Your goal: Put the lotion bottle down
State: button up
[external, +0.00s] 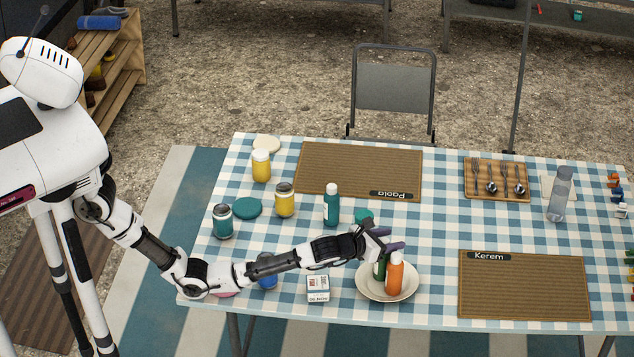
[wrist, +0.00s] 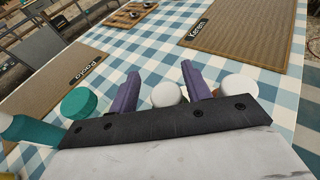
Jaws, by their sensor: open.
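My gripper (external: 388,240) is open above a cream plate (external: 367,294) near the table's front edge. A dark green bottle (external: 379,268) stands upright on the plate just under the fingers, partly hidden by my gripper and an orange bottle. The orange bottle (external: 395,274) with a white top stands beside it on the same plate. In the wrist view, a white cap (wrist: 166,95) shows between the two purple fingers (wrist: 160,72), with a gap around it. A second white cap (wrist: 240,87) is right of the fingers. No label shows which bottle is the lotion.
A teal bottle (external: 331,206), yellow jars (external: 284,201), a teal jar (external: 222,222) and a white box (external: 318,289) stand near my arm. Checked cloth is bare right of the plate.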

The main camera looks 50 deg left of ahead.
jog(key=shift+s+r+p, duration=0.15)
jog(key=shift+r+p, duration=0.2)
jog(key=shift+r, duration=0.1)
jog(key=p+v, duration=0.7)
jog(key=v, duration=0.4)
jog(key=shift+s, duration=0.3)
